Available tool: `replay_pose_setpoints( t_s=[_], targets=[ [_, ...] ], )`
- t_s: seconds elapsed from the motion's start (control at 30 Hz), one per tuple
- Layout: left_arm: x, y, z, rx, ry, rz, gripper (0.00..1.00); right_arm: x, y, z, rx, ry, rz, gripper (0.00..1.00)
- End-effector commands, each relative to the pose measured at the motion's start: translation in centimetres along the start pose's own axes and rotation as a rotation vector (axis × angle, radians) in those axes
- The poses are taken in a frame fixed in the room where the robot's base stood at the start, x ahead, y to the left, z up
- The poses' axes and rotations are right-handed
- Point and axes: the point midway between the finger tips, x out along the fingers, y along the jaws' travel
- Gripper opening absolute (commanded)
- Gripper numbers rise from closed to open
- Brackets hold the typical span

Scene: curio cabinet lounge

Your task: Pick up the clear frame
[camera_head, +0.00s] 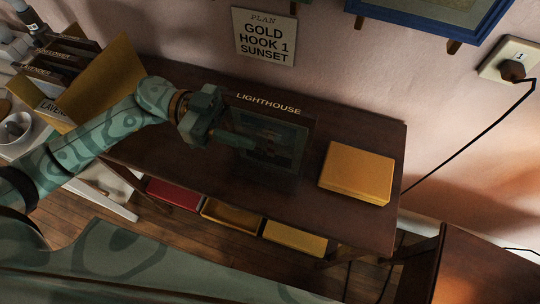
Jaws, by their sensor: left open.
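The clear frame (284,162) looks like a dark see-through panel on the dark wooden table, just below the "LIGHTHOUSE" label (268,103). My left gripper (248,139) reaches in from the left and overlaps the frame's left and middle part in the picture. Its jaws are open. The fingers look dim against the panel, and I cannot tell whether they touch it. Part of the frame is hidden by the gripper. My right gripper is not in view.
A yellow box (357,172) lies right of the frame on the table (225,185). A tilted yellow panel (102,82) stands at the left near labelled boxes. A sign (265,37) reading "PLAN GOLD HOOK 1 SUNSET" hangs above. Red and yellow bins (295,238) sit below.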

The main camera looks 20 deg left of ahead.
Motion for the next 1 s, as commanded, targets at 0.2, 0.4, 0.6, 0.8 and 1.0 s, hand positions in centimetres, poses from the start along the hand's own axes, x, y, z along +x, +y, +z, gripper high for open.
replay_pose_setpoints(
  t_s=[0.2, 0.4, 0.6, 0.8, 1.0],
  targets=[
    [1.9, -0.1, 0.0, 0.000, 0.000, -0.001, 0.45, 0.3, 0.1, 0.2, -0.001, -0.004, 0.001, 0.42],
    [1.9, -0.1, 0.0, 0.000, -0.001, -0.001, 0.37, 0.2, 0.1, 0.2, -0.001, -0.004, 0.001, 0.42],
    [1.9, -0.1, 0.0, 0.001, -0.001, -0.001, 0.00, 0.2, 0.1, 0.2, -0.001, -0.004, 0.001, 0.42],
    [1.9, -0.1, 0.0, 0.000, -0.001, -0.001, 0.00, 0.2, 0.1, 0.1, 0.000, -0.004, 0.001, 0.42],
    [1.9, -0.1, 0.0, 0.000, -0.001, -0.001, 0.00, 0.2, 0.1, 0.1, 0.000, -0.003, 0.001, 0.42]
  ],
)
